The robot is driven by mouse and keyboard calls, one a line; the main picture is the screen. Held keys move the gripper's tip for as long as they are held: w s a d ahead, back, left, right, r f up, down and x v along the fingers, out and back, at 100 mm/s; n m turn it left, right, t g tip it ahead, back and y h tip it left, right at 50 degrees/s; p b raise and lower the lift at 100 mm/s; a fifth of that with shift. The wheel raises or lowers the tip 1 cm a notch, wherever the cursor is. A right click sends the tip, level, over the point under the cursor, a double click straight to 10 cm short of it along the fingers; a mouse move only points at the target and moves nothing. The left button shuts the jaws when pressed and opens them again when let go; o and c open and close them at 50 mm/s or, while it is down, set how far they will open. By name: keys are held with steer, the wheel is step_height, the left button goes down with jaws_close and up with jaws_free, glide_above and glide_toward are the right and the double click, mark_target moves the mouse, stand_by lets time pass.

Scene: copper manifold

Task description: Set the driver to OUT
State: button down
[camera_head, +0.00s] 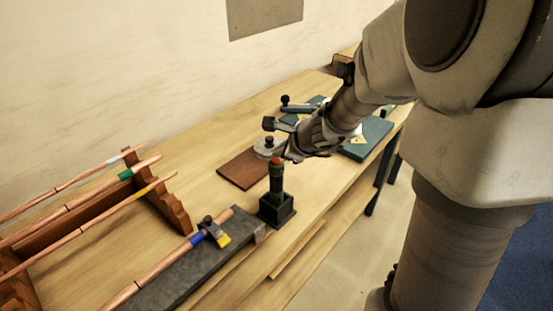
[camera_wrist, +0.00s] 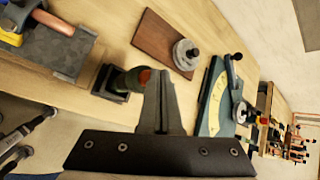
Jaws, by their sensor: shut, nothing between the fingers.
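The driver (camera_head: 276,177) has a dark green handle with an orange-red top. It stands upright in a square black holder (camera_head: 277,212) near the bench's front edge. In the wrist view the driver (camera_wrist: 134,80) leans across the picture, its orange end right beside my fingers. My gripper (camera_wrist: 159,74) is shut and empty. In the head view my gripper (camera_head: 292,155) is just above and to the right of the driver's top. I cannot tell whether the fingers touch it. No OUT marking is readable.
A brown board (camera_head: 240,170) and a grey disc with a black knob (camera_head: 268,149) lie behind the driver. A teal plate with a yellow scale (camera_wrist: 214,92) stands beyond. A grey block (camera_head: 198,262) holding a copper pipe and a wooden pipe rack (camera_head: 160,201) are at left.

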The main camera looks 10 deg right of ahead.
mark_target(280, 165)
steer(key=shift+f, duration=0.15)
stand_by(0.4)
steer(key=shift+f+b, duration=0.35)
steer(key=shift+b, duration=0.2)
steer(key=shift+f, duration=0.1)
steer(key=shift+r+p, duration=0.35)
steer(key=shift+r, duration=0.2)
stand_by(0.3)
step_height(280, 165, up, 6)
steer(key=p, duration=0.5)
stand_by(0.3)
